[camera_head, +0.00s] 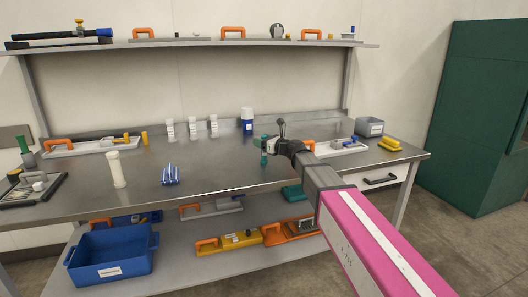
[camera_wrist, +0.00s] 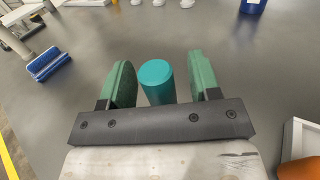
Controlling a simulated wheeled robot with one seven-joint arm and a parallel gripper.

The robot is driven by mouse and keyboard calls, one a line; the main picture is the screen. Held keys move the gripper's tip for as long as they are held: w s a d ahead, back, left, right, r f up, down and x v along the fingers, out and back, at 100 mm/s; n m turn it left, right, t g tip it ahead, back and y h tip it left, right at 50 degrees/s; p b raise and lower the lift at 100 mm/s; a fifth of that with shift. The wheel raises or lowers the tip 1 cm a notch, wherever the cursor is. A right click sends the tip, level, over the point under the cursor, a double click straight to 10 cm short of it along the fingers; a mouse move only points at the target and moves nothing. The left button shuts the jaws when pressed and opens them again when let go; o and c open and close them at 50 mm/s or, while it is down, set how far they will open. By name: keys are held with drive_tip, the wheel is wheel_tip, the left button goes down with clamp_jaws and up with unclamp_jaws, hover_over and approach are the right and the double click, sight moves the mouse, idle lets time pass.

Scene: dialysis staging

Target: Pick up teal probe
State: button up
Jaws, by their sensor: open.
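My gripper is open. In the head view the probe (camera_head: 264,159) shows as a small teal piece above the middle of the steel bench (camera_head: 225,170), beside the fingertips of my gripper (camera_head: 263,142). Its lower end is hard to make out, so I cannot tell how it is supported.
A blue brush-like block (camera_head: 170,175) and a white cylinder (camera_head: 117,170) stand to the left. A blue bottle (camera_head: 247,122) stands behind. A white tray (camera_head: 340,147) with an orange handle is close on the right, near a grey bin (camera_head: 369,127).

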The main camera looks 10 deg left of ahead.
drive_tip(key=shift+w+a, duration=0.2)
drive_tip(key=shift+a, duration=0.2)
drive_tip(key=c, duration=1)
drive_tip(key=shift+c, duration=0.2)
drive_tip(key=shift+r, duration=0.1)
